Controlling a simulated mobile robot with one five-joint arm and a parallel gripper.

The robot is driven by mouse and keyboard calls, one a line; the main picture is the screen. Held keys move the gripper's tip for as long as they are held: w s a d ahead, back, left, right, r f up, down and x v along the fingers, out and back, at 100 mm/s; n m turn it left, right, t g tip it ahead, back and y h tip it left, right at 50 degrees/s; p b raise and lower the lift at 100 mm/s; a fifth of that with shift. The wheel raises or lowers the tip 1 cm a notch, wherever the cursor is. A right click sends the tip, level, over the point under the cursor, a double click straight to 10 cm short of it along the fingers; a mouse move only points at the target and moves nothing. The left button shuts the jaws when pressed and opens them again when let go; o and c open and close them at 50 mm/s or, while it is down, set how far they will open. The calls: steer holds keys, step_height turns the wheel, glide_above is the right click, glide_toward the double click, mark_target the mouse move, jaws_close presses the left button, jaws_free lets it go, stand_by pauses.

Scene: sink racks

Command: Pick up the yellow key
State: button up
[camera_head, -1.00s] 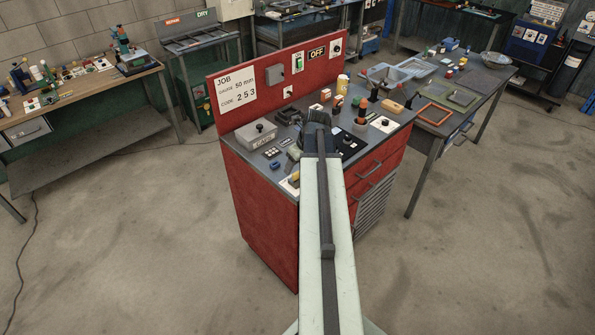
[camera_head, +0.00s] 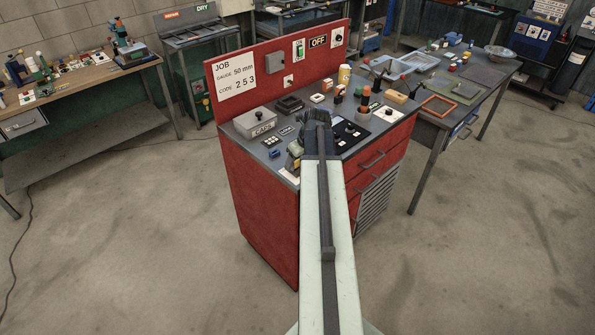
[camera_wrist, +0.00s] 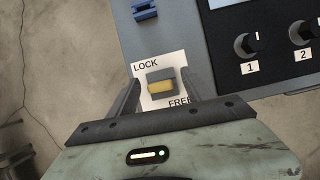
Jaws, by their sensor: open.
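The yellow key (camera_wrist: 160,87) is a small yellow bar on a grey block. It sits on a white label (camera_wrist: 145,72) marked LOCK and FREE, near the edge of the cabinet top. My gripper (camera_wrist: 160,77) is open in the wrist view, with one finger on each side of the key. I cannot tell whether the fingers touch it. In the head view a small yellow patch (camera_head: 296,167) shows at the left of my arm's end, by the cabinet's front edge. My fingers are not clear there.
The red cabinet (camera_head: 258,205) carries a grey box (camera_head: 255,122), a black panel with knobs (camera_wrist: 270,45) and a blue part (camera_wrist: 146,11) near the key. A red back panel (camera_head: 275,75) rises behind. Bare floor (camera_wrist: 55,60) lies left of the cabinet edge.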

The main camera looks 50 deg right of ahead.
steer(key=shift+r, duration=0.1)
steer(key=shift+c, duration=0.4)
jaws_close()
steer(key=shift+r, duration=0.1)
